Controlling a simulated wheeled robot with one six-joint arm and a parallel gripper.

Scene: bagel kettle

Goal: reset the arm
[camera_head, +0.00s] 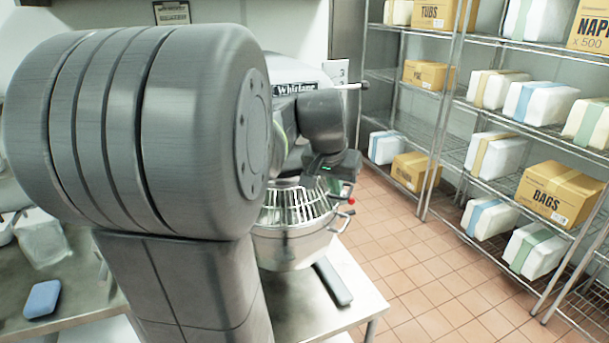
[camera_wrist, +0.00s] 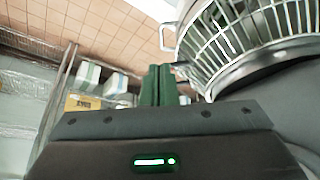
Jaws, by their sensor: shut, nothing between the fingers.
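My gripper shows in the wrist view (camera_wrist: 159,86) as two dark green fingers pressed together, shut and empty. In the head view my arm fills the left and middle, and its far end hangs in front of the mixer labelled "Whirlane" (camera_head: 296,89), by the wire bowl guard (camera_head: 296,206); the fingertips are hard to make out there. The wire guard also shows in the wrist view (camera_wrist: 240,40), to the right of the fingers and apart from them.
Metal shelves (camera_head: 440,150) with boxes and wrapped packs stand at the right. The mixer's bowl (camera_head: 290,248) stands over a steel table (camera_head: 350,290). A blue block (camera_head: 42,299) lies on the left counter (camera_head: 70,270). The tiled floor (camera_head: 400,250) between table and shelves is clear.

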